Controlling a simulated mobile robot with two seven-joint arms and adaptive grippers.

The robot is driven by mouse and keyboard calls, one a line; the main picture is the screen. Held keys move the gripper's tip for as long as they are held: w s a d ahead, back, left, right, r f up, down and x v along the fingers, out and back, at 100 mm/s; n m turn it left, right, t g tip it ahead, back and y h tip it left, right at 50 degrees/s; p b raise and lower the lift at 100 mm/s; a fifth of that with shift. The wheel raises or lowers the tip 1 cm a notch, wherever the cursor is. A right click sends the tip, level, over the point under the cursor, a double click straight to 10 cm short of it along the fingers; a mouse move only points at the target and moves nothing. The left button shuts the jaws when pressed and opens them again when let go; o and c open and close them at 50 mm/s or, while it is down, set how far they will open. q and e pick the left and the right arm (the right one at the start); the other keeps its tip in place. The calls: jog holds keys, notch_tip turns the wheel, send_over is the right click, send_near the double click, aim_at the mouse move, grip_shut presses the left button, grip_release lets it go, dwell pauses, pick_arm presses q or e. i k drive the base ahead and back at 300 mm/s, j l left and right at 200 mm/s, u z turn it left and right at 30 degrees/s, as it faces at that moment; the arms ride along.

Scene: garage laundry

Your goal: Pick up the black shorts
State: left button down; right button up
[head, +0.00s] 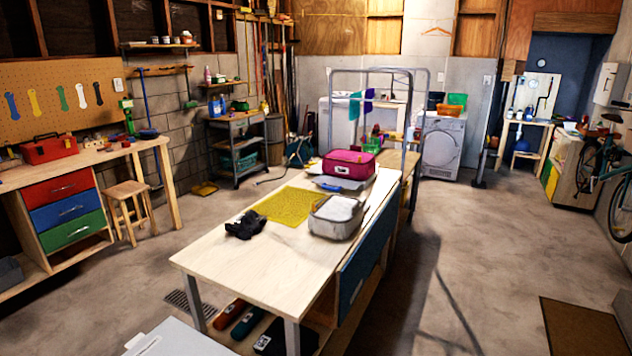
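The black shorts appear to be the crumpled black cloth (246,229) on the near part of the long wooden table (225,262), close to its left edge. The cloth lies beside the near left corner of a yellow mat. Its exact shape is too small to make out. Neither of my grippers shows in the head view.
On the table are the yellow mat (287,206), a grey bag (336,217), and a pink bag (348,164). Dark items lie on the shelf below. A workbench (130,148) and stool (130,208) stand left. The floor (480,250) at right is mostly clear.

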aim_at(247, 224)
jog(key=i+l+u, duration=0.35)
jog(key=i+l, duration=0.2)
jog(key=l, duration=0.15)
jog(key=i+l+u, duration=0.2)
jog(key=l, duration=0.2)
